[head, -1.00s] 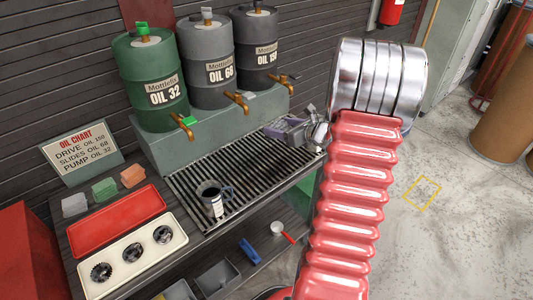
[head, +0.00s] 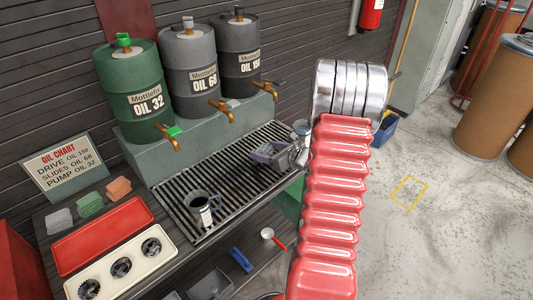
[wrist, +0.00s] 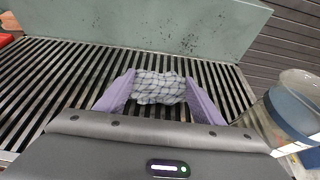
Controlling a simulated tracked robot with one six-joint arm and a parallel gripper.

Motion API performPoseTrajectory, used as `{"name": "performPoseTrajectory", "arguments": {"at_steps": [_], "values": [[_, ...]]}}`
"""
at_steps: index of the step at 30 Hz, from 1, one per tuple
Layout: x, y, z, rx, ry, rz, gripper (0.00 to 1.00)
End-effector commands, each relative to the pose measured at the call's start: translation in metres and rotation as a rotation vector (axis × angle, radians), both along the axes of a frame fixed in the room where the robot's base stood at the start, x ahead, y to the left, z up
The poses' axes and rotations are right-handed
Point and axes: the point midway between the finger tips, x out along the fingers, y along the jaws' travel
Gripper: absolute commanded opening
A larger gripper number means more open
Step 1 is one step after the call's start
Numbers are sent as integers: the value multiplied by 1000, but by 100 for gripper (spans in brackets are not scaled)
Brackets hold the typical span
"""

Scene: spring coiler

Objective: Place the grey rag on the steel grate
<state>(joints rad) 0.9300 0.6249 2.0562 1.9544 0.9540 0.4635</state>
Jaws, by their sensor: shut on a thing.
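In the head view the fingers and wrist hide most of the rag. The gripper is low over the right part of the steel grate (head: 215,172), whose dark slots also show around the rag in the wrist view (wrist: 75,80). I cannot tell whether the rag touches the bars.
A clear jar with a blue band (wrist: 290,108) stands close right of the gripper. Brass taps (head: 222,110) overhang the back edge below three oil drums (head: 190,68). The grate's middle is clear.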

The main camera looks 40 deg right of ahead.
Motion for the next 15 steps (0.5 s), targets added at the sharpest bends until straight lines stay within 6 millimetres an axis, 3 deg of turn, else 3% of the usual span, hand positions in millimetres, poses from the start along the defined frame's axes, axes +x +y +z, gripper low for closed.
{"name": "performPoseTrajectory", "arguments": {"at_steps": [4, 14, 15], "values": [[0, 0, -13, 1, 0, 0, 40], [0, 1, -14, 0, 1, 0, 40], [0, 1, -15, -1, 1, 0, 62]]}}
